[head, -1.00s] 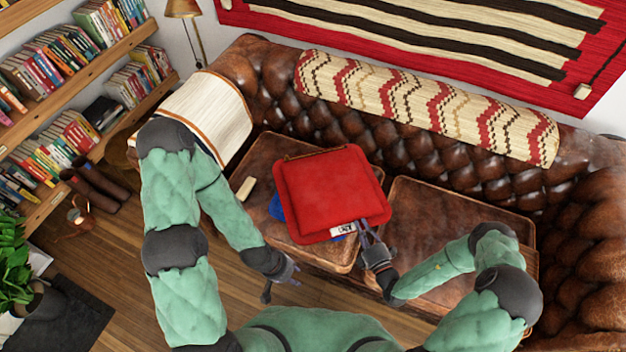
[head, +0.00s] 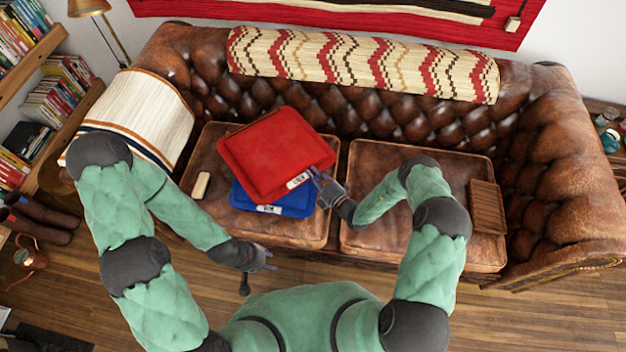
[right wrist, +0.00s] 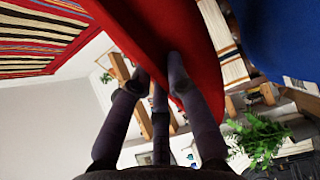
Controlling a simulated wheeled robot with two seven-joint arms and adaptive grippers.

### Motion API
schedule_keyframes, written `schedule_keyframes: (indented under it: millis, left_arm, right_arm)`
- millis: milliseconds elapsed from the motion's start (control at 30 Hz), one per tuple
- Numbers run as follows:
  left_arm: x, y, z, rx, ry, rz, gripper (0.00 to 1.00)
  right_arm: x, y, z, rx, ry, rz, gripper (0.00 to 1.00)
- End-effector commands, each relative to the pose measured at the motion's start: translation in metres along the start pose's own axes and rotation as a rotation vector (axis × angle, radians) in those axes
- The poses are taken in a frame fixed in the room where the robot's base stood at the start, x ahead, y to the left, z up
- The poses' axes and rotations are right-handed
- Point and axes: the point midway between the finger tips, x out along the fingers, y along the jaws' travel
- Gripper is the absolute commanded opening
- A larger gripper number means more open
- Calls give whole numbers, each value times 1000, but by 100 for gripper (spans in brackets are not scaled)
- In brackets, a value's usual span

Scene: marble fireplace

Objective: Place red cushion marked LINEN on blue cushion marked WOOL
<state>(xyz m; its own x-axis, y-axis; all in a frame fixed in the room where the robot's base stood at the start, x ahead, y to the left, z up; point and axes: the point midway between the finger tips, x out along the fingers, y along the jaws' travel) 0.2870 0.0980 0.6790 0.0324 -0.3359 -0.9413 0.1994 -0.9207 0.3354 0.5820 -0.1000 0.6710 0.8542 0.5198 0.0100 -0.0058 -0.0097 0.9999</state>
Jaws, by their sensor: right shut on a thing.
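The red cushion (head: 268,152) is held at its front right corner, beside its white tag, by my right gripper (head: 322,182). In the right wrist view, the fingers (right wrist: 158,88) press against the red cushion (right wrist: 185,35). The blue cushion (head: 292,203) lies on the left seat of the sofa, its back part hidden under the red one. Its front edge and white tag show; both tags are too small to read surely. The blue cushion (right wrist: 285,40) also shows in the right wrist view, apart from the red. My left gripper (head: 266,260) hangs empty before the sofa; its finger opening is unclear.
The brown leather sofa's right seat (head: 400,225) is mostly free, with a brown slatted tray (head: 487,207) at its right. A small cream block (head: 201,185) lies left of the cushions. A patterned throw (head: 365,63) covers the backrest and a striped one (head: 140,115) the left armrest.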

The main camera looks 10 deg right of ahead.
Motion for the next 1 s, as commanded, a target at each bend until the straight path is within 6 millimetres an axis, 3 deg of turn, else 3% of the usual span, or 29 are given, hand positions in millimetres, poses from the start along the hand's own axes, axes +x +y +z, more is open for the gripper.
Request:
schedule_keyframes:
  millis: [267,567,967,1000]
  left_arm:
    - [7,-2,0,0,0,0,40]
    - [23,-8,-1,0,0,0,40]
    - [26,-9,-1,0,0,0,40]
    - [26,-9,-1,0,0,0,40]
  right_arm:
    - [10,-13,8,-2,1,4,0]
    - [14,-50,11,0,0,4,0]
    - [14,-53,11,-1,0,4,0]
    - [14,-54,10,0,1,0,19]
